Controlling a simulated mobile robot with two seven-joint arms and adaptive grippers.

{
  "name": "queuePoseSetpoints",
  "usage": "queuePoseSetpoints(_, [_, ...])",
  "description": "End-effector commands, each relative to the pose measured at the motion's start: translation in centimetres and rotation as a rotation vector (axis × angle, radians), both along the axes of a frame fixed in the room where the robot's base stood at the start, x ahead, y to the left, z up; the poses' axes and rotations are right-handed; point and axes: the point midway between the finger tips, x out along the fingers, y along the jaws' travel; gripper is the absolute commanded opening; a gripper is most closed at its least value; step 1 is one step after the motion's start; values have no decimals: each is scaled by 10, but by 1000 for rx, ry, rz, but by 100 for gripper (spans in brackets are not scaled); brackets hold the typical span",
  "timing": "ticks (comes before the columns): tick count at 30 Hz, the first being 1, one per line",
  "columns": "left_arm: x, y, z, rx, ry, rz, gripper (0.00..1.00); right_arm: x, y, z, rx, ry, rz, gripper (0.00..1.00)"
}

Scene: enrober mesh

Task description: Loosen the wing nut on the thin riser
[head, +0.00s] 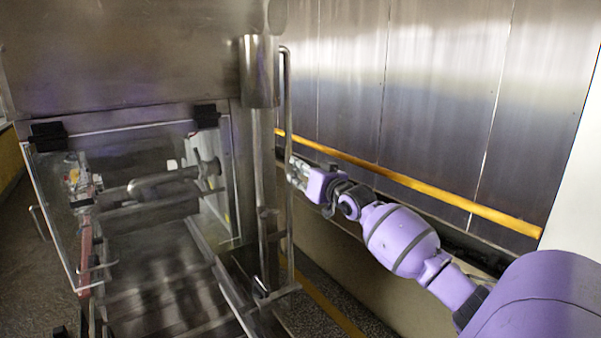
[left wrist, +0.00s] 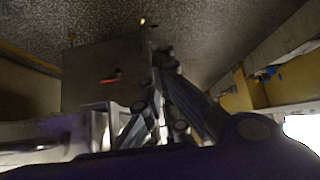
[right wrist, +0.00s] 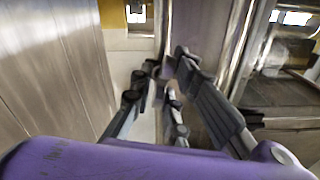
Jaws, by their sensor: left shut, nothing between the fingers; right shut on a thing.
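The thin riser (head: 289,130) is a slim upright metal pipe right of a thicker pipe on the steel machine. My right gripper (head: 293,173) meets it at mid height, from the right. In the right wrist view the fingers of my right gripper (right wrist: 167,72) are closed together, with the riser (right wrist: 162,25) just beyond the tips. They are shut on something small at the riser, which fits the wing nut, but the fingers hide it. My left gripper (left wrist: 163,58) shows only in the left wrist view, shut and empty, with speckled floor beyond it.
The machine has a clear hinged panel (head: 55,215) and a mesh bed to the left. A thick vertical pipe (head: 257,75) stands close left of the riser. A steel wall with a yellow rail (head: 420,183) runs behind my right arm. A narrow floor gap lies between.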

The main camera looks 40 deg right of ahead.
Motion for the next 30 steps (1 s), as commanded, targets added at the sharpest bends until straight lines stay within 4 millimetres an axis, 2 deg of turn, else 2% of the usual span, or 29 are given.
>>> queuePoseSetpoints(1, [1, 1, 1, 1, -2, -1, 0, 0, 2, 7, -36, -8, 5, 0])
queuePoseSetpoints(12, [-1, 2, -2, 6, 7, -6, 0, 1, 3, 5, -191, 12, 5, 0])
queuePoseSetpoints(29, [0, -2, 1, -4, 1, -2, 0, 1, 4, 1, -216, 19, 6, 0])
queuePoseSetpoints(30, [1, -3, 1, -4, 0, -1, 0, 1, 4, 1, -215, 20, 6, 18])
